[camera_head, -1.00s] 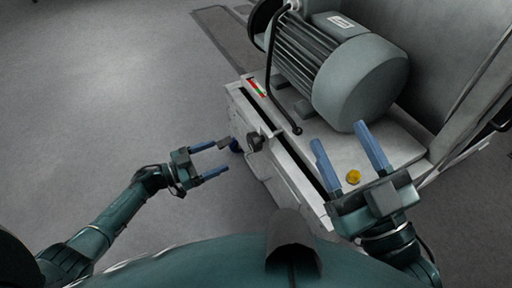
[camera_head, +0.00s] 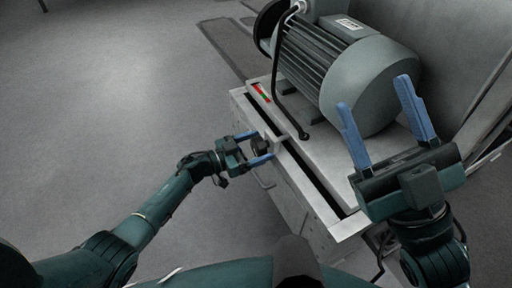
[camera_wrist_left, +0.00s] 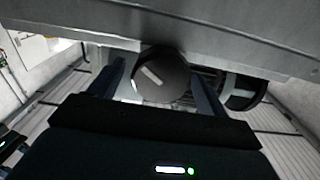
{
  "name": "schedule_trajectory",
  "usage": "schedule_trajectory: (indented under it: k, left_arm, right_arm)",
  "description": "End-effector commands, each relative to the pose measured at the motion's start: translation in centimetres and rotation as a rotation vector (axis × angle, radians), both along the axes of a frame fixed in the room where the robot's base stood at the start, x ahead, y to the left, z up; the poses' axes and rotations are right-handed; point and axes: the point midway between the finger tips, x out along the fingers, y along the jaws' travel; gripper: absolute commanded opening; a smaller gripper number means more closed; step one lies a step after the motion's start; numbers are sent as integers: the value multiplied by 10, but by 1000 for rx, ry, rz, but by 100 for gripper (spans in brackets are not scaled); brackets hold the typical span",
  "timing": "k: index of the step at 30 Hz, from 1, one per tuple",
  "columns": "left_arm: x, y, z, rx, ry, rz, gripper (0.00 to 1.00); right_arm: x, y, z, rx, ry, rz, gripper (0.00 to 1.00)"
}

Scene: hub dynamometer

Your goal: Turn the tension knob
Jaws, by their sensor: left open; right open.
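The tension knob (camera_wrist_left: 162,76) is a dark round knob with a pale pointer mark on its face, in the left wrist view. It sits between the two fingers of my left gripper (camera_wrist_left: 157,80), with gaps that look small; I cannot tell whether either finger touches it. In the head view my left gripper (camera_head: 266,147) is open at the side of the machine bench, partly hiding the knob (camera_head: 260,147). My right gripper (camera_head: 374,94) is open and empty, above the bench in front of the motor.
A large grey-green motor (camera_head: 370,78) stands on the light bench (camera_head: 345,228). A black cable (camera_head: 283,105) runs down beside it, near a red and green gauge strip (camera_head: 262,93). The floor (camera_head: 110,110) to the left is clear.

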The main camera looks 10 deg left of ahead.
Motion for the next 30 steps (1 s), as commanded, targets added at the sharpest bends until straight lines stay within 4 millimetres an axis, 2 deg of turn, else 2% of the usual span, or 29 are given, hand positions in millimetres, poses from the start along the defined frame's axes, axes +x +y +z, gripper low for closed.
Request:
schedule_trajectory:
  k: [3,19,30]
  left_arm:
    - [0,0,0,0,0,0,75]
    - [0,1,0,0,0,0,32]
    - [-1,0,0,38,-57,0,32]
  right_arm:
    - [0,0,0,0,0,0,54]
    - [0,0,0,0,1,0,54]
    - [0,0,1,1,4,1,54]
